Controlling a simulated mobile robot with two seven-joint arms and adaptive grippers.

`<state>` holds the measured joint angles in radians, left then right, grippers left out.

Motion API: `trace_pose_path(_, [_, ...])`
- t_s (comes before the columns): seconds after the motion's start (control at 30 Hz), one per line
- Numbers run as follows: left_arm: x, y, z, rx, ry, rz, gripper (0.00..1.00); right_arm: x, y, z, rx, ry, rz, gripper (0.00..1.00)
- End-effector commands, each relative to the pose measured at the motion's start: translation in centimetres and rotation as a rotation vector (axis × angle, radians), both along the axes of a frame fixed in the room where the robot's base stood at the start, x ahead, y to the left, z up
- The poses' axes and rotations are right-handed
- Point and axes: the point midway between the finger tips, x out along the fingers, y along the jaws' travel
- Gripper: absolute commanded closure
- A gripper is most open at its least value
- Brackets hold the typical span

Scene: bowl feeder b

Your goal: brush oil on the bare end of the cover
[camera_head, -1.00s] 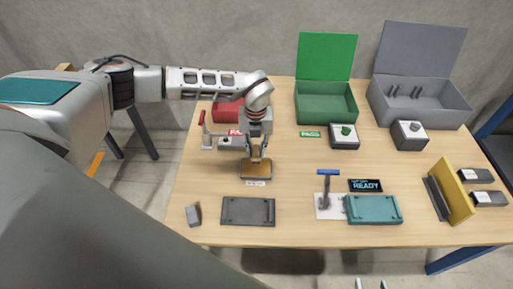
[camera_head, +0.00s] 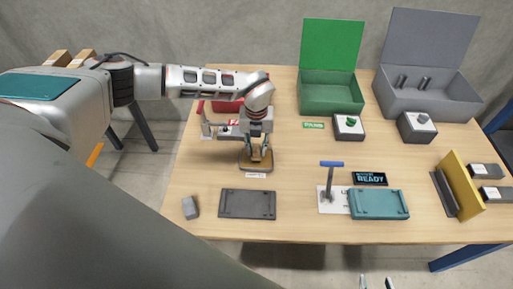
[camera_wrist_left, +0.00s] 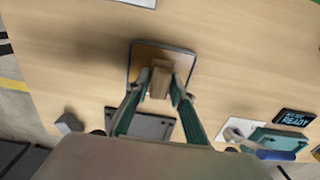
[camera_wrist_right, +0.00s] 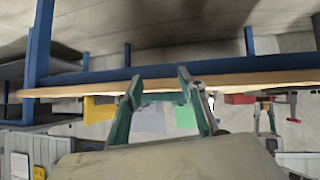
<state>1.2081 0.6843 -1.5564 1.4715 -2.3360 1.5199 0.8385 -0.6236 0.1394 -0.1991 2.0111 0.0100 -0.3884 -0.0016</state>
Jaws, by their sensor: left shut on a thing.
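My left gripper (camera_head: 258,157) is shut on a wooden-handled piece (camera_wrist_left: 160,80), which looks like the brush. It is held at a shallow amber tray with a dark rim (camera_wrist_left: 137,60). The tray (camera_head: 246,167) also shows in the head view. Whether the brush touches the tray is unclear. A teal plate (camera_head: 379,204) and a dark grey plate (camera_head: 247,204) lie near the front edge. I cannot tell which is the cover, and no bare end is distinguishable. My right gripper (camera_wrist_right: 158,92) is open and empty, below the table's front edge; its tips (camera_head: 376,283) show in the head view.
A blue-handled upright tool (camera_head: 329,182) stands beside the teal plate. A READY display (camera_head: 370,179) is behind it. Green (camera_head: 330,92) and grey (camera_head: 425,98) open bins stand at the back. A grey block (camera_head: 190,207) sits front left. The middle of the table is clear.

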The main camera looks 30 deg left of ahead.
Motion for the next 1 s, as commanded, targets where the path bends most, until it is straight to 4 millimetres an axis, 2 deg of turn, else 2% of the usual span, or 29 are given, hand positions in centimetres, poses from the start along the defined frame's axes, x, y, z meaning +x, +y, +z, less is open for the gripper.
trace_pose_path(0.43, [0.0, 0.0, -0.2, 0.0, 0.0, 0.0, 0.94, -1.2, 0.3, -0.8, 0.003, 0.023, 0.004, 0.6])
trace_pose_path(1.0, [0.0, 0.0, -0.8, 0.0, 0.0, 0.0, 0.94, -0.3, 0.0, -0.5, 0.0, 0.008, 0.001, 0.6])
